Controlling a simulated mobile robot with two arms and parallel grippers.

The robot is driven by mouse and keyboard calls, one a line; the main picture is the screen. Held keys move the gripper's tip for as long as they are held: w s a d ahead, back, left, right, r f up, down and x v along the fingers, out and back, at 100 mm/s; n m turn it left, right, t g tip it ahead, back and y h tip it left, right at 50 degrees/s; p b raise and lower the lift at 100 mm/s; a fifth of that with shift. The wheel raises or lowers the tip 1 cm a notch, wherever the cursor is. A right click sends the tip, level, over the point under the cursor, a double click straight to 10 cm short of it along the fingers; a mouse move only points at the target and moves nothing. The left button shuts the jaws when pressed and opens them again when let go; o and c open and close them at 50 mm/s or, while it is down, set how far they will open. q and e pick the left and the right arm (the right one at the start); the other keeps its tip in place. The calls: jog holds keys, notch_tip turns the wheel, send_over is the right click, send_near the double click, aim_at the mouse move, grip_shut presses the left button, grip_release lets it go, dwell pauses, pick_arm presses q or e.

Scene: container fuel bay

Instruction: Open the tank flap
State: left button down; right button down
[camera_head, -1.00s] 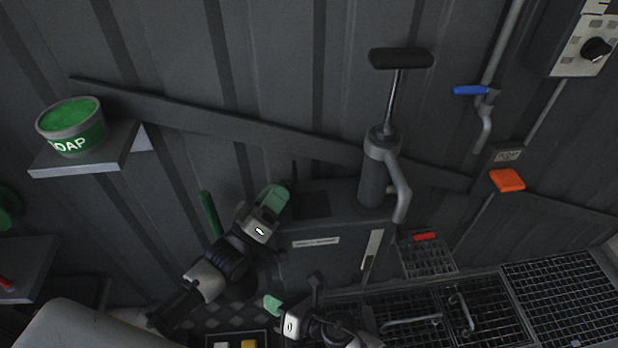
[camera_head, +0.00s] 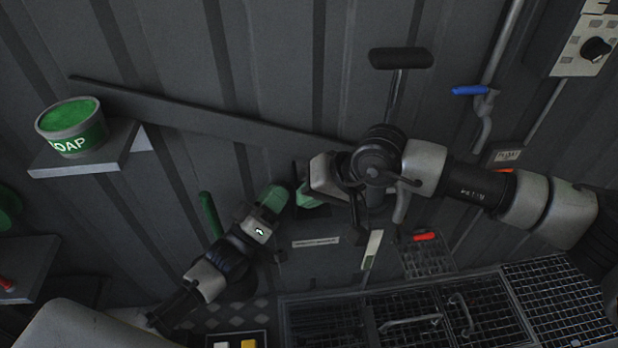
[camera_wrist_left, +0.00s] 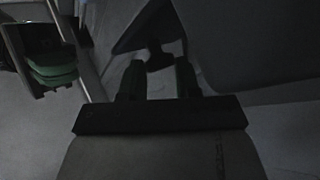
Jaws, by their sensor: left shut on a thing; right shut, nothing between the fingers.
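The dark grey tank (camera_head: 330,258) stands against the wall with a pump on top, mostly behind my right arm in the head view. My left gripper (camera_head: 274,200), with green fingers, is at the tank's top left. In the left wrist view its fingers (camera_wrist_left: 158,80) are shut on a small dark T-shaped handle (camera_wrist_left: 155,54). A dark plate (camera_wrist_left: 148,28), seemingly the flap, lies just beyond; its angle is unclear. My right gripper (camera_head: 312,198) is shut and empty over the tank top, close to the left one. It hides that part of the top.
The pump's black T-handle (camera_head: 400,58) rises behind my right arm. A green soap tub (camera_head: 75,130) stands on a wall shelf (camera_head: 88,165) at left. A blue-levered pipe (camera_head: 470,91) is at right. Grated bins (camera_head: 430,310) line the front right.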

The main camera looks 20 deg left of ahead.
pick_arm(q)
jog(key=shift+s+f, duration=0.1)
jog(key=shift+f, duration=0.5)
pick_arm(e)
jog(key=n+t, duration=0.1)
jog(key=t, duration=0.1)
send_near(297, 182)
jog(key=w+d+x, duration=0.1)
jog(key=x, duration=0.7)
jog(key=shift+f+h, duration=0.4)
jog(key=shift+f, duration=0.1)
pick_arm(q)
jog(key=shift+d, duration=0.1)
pick_arm(e)
jog(key=shift+s+a+r, duration=0.2)
jog(key=shift+s+a, duration=0.25)
jog(key=shift+a, duration=0.3)
pick_arm(q)
jog(key=c, duration=0.9)
grip_release()
jog(key=shift+r, duration=0.1)
jog(key=shift+c, duration=0.2)
jog(key=shift+o, duration=0.7)
jog(key=shift+r, duration=0.15)
pick_arm(e)
jog(key=shift+a, duration=0.1)
